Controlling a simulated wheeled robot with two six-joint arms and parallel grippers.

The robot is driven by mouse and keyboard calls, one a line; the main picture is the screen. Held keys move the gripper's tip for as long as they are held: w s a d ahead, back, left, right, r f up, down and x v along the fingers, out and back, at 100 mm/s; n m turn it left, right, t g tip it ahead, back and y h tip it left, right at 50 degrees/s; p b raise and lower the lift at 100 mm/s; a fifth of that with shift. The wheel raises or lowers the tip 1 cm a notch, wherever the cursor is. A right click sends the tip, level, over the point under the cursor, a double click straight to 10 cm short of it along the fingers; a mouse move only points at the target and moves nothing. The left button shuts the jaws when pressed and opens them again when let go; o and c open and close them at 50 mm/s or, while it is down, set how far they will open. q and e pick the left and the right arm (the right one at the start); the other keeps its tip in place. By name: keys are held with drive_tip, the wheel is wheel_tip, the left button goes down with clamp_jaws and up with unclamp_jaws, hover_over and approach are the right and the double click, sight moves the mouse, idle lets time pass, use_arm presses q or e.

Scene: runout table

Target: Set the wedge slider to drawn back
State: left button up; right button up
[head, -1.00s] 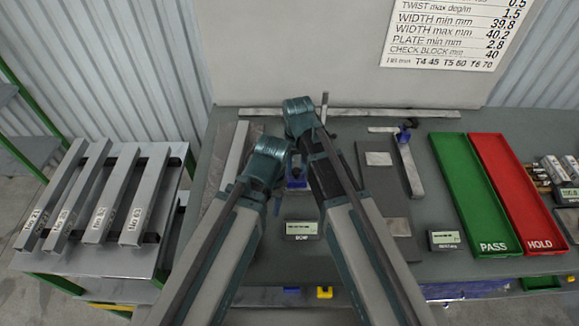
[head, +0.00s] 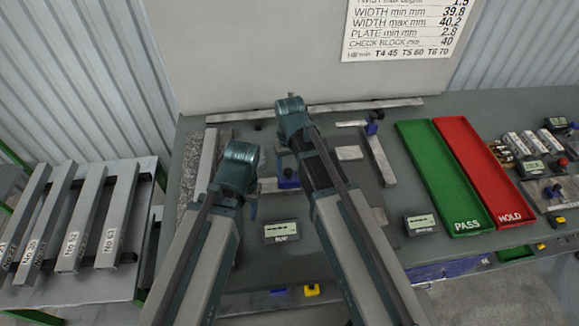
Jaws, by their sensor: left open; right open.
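A small dark-blue block (head: 288,179) sits on the grey table between my arms, partly hidden by my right arm. A dark-blue knob (head: 372,128) stands at the top of a pale metal bar (head: 379,158), right of my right arm. I cannot tell which of these, if either, is the wedge slider, nor its setting. My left gripper (head: 240,176) is over the table, left of the dark-blue block, apart from it. My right gripper (head: 291,112) is further back, near the long rail. Both are open and seem empty; their fingertips are mostly hidden by the wrists.
A long metal rail (head: 330,108) lies along the table's back. Small displays (head: 282,232) (head: 420,224) stand near the front. A green PASS tray (head: 440,180) and red HOLD tray (head: 484,175) lie right. Numbered bars rest on a rack (head: 122,280) at left.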

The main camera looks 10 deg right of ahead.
sight(290, 171)
wheel_tip(290, 171, up, 14)
drive_tip(key=p, duration=1.3)
drive_tip(key=shift+p, duration=0.4)
drive_tip(key=shift+f, duration=0.2)
